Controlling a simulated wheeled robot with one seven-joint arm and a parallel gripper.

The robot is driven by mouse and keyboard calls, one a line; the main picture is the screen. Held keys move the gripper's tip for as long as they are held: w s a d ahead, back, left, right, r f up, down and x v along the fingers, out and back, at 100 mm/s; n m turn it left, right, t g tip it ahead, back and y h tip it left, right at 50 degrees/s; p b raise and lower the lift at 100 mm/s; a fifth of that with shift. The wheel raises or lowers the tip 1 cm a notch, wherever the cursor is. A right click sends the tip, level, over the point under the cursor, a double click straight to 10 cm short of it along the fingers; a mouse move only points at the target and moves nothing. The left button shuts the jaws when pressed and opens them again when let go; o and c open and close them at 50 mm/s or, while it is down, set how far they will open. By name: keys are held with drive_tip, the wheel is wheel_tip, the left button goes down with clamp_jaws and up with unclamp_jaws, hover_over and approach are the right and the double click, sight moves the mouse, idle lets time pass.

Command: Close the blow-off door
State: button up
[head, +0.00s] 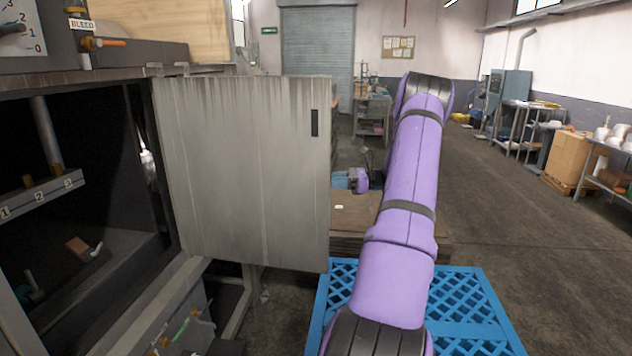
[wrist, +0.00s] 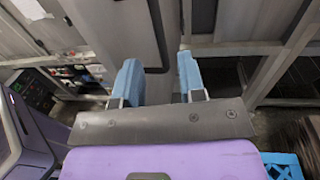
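The blow-off door (head: 245,165) is a streaked grey metal panel with a small dark slot near its upper right corner. It stands swung open at the right of the dark cabinet interior (head: 100,150). My gripper (head: 343,180) is just beyond the door's free right edge, partly hidden by the panel. In the wrist view my gripper (wrist: 158,78) has its two blue fingers apart, with nothing clearly held. A grey upright surface with a dark, rounded bar-like outline shows beyond the fingers; I cannot tell whether they touch it.
A blue lattice pallet (head: 465,310) lies on the floor below my arm. Stacked brown sheets (head: 358,222) lie beyond it. Inside the cabinet are a numbered bar (head: 40,196) and a small brown block (head: 78,247). Open floor (head: 540,250) lies to the right.

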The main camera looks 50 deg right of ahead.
sight(318, 180)
drive_tip(key=x, duration=0.6)
drive_tip(key=shift+w+a, duration=0.2)
drive_tip(key=shift+w, duration=0.05)
drive_tip(key=shift+c, duration=0.5)
clamp_jaws()
